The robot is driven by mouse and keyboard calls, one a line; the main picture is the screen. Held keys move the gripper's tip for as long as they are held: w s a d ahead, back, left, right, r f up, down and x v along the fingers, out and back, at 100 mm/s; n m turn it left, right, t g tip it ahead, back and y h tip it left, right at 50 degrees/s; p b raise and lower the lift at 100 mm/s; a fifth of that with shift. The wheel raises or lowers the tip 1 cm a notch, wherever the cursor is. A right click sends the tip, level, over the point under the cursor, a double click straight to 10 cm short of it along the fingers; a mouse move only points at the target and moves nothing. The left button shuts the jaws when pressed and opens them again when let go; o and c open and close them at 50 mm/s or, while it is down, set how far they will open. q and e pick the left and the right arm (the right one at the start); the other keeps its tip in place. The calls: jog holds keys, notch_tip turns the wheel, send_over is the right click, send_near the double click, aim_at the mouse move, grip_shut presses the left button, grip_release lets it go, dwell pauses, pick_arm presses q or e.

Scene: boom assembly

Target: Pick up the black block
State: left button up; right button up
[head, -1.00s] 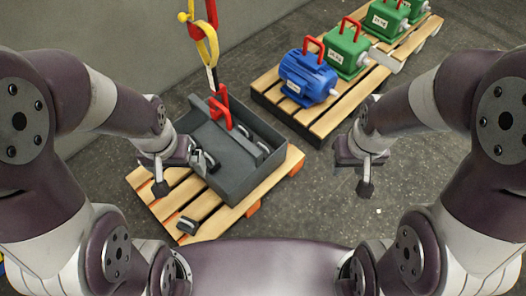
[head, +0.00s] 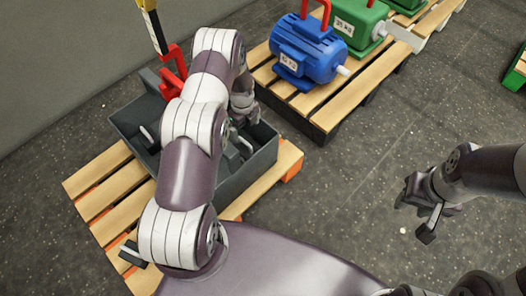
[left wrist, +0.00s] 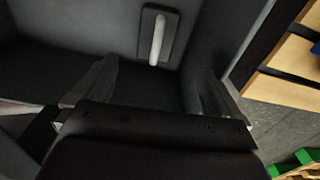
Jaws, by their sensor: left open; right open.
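A black block with a pale bar handle (left wrist: 168,22) lies in the grey bin, at the top middle of the left wrist view. Another small black block (head: 131,251) lies on the front left of the near pallet, outside the bin. My left gripper (head: 243,112) is over the right part of the bin; its spread fingers (left wrist: 152,85) are apart with nothing between them. My right gripper (head: 423,208) is open and empty over the floor at right.
The grey bin (head: 262,160) stands on a wooden pallet (head: 95,190). A red hook (head: 174,66) hangs at its back edge. A second pallet (head: 328,106) behind holds a blue motor (head: 308,48) and green motors (head: 362,22).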

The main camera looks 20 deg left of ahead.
aim_at(245, 146)
pick_arm(q)
notch_tip(245, 146, down, 8)
jog(key=b, duration=0.3)
jog(key=f+b, duration=0.2)
jog(key=f, duration=0.1)
jog(key=f+b, duration=0.1)
jog(key=f, duration=0.1)
jog(key=shift+s+a+f, duration=0.1)
jog(key=shift+s+a, duration=0.15)
jog(key=c, duration=1.8)
jog(key=shift+w+r, duration=0.2)
jog(key=shift+r, duration=0.1)
grip_shut()
